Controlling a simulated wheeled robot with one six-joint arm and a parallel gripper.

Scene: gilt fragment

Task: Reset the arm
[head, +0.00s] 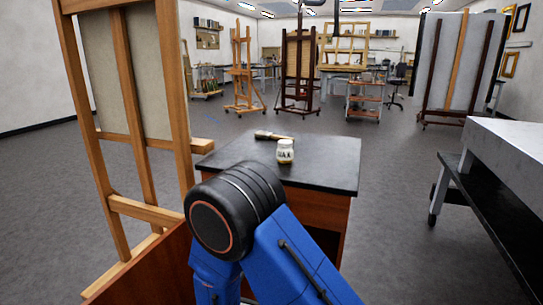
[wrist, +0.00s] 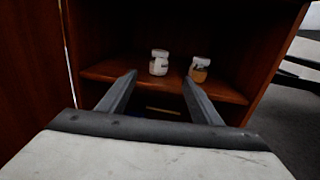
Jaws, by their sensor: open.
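My gripper (wrist: 160,92) shows in the wrist view with its two dark fingers spread apart and nothing between them. It points into an open wooden cabinet, toward a shelf (wrist: 106,70) that holds two jars. One jar (wrist: 158,64) is white with a pale lid, and the other jar (wrist: 199,70) is amber with a white lid. Both jars stand upright beyond the fingertips. In the head view my blue and black arm stands in front of the cabinet (head: 318,206), and my gripper is hidden there.
A wooden easel (head: 125,110) stands close on the left. A grey-topped cart (head: 510,150) stands on the right. The floor between cabinet and cart is clear.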

